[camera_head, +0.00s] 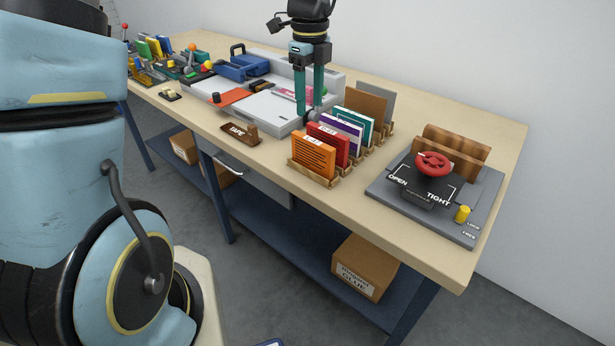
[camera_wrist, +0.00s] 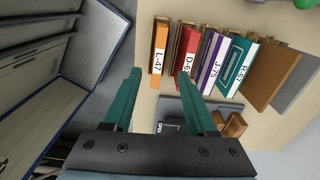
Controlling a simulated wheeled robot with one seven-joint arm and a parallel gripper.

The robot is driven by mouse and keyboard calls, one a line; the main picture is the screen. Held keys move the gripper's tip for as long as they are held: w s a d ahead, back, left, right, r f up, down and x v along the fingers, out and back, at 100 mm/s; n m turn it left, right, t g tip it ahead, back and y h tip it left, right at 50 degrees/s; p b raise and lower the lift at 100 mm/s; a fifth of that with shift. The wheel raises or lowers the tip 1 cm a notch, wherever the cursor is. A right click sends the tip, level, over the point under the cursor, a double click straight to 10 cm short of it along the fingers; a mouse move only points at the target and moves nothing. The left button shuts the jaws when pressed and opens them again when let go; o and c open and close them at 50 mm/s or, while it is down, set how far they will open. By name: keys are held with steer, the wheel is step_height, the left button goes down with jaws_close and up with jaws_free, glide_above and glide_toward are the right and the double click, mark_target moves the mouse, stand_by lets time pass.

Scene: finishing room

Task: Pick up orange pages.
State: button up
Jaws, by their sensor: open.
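The orange pages (camera_head: 313,157) stand upright at the near left end of a row of coloured page blocks in wooden holders on the bench. In the wrist view the orange pages (camera_wrist: 160,42) show a white label that reads L-47. My gripper (camera_head: 310,112) points down above the bench, just behind and above the orange block in the head view. In the wrist view my gripper (camera_wrist: 159,74) is open and empty, with its green fingertips apart. The orange label end lies in line with the gap, beyond the fingertips. The lower edge of the orange block is hidden by its holder.
Red pages (camera_head: 329,143) stand right beside the orange ones, then purple (camera_head: 344,134), teal and brown. A press with a red wheel (camera_head: 433,162) stands right. A grey-white machine (camera_head: 262,108) lies left, and a tape holder (camera_head: 241,133) sits at the front edge.

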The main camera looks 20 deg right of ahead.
mark_target(313, 140)
steer(key=shift+s+d+f, duration=0.15)
steer(key=shift+s+f, duration=0.1)
steer(key=shift+s, duration=0.1)
steer(key=f+p, duration=0.3)
steer(key=f, duration=0.7)
steer(key=shift+s+f, duration=0.2)
steer(key=shift+c, duration=0.4)
jaws_close()
